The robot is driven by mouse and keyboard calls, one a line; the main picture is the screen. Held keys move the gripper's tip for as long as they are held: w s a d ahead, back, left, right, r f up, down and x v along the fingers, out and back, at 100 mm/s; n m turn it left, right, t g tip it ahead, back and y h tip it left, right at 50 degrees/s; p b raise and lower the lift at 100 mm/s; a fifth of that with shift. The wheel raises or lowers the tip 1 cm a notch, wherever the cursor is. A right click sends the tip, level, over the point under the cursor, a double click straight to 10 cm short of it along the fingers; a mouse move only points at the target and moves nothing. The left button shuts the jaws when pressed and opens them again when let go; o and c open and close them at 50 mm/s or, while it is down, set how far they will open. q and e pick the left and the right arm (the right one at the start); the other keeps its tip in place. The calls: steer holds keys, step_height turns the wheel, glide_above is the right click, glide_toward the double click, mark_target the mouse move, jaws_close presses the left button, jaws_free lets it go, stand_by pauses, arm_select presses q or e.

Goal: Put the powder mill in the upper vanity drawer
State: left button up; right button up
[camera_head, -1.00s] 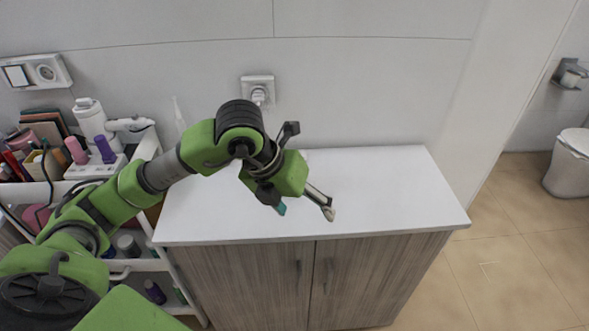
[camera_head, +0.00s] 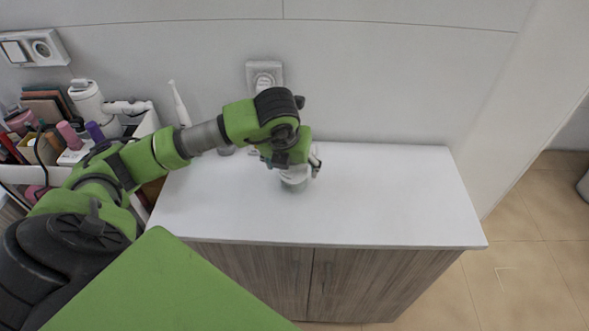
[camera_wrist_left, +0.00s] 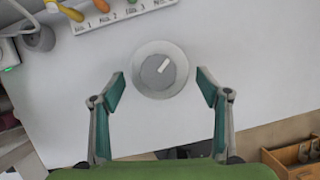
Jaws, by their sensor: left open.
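A round pale object with a grey knob, seemingly the powder mill (camera_wrist_left: 150,83), stands on the white vanity top (camera_wrist_left: 55,115). In the head view, the powder mill (camera_head: 294,184) shows partly below my left gripper (camera_head: 291,168), near the middle of the top. In the left wrist view, my left gripper (camera_wrist_left: 160,77) is open. Its two green-padded fingers lie on either side of the mill with clear gaps, and do not visibly touch it. The cabinet front (camera_head: 350,285) is wood-grained. I cannot make out an upper drawer. My right gripper is not in view.
A labelled strip with coloured handles (camera_wrist_left: 120,12) lies beyond the mill. An electric toothbrush (camera_head: 181,108) stands at the back left. A filled cosmetics cart (camera_head: 150,122) is at the left. A wooden tray (camera_wrist_left: 285,165) shows below. The right of the top is clear.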

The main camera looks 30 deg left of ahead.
arm_select(q)
steer(key=shift+w+f, duration=0.1)
steer(key=shift+f, duration=0.1)
steer(key=shift+f+p, duration=0.25)
steer(key=shift+p, duration=0.15)
steer(key=p+x, duration=0.1)
steer(key=x, duration=0.3)
steer(key=shift+w+a+f+p, duration=0.1)
steer(key=shift+f+p, duration=0.15)
steer(key=shift+p, duration=0.15)
steer(key=shift+r, duration=0.1)
steer(key=c, duration=1.6)
steer(key=shift+r, duration=0.55)
steer(key=s+r+b, duration=0.2)
steer(key=s+r, duration=0.2)
steer(key=s+r+b, duration=0.2)
steer(key=s+r, duration=0.2)
steer(key=s, duration=0.1)
steer(key=s+r+b, duration=0.2)
steer(key=s+r, duration=0.1)
steer(key=s, duration=0.2)
steer(key=shift+s+r, duration=0.1)
steer(key=shift+r, duration=0.3)
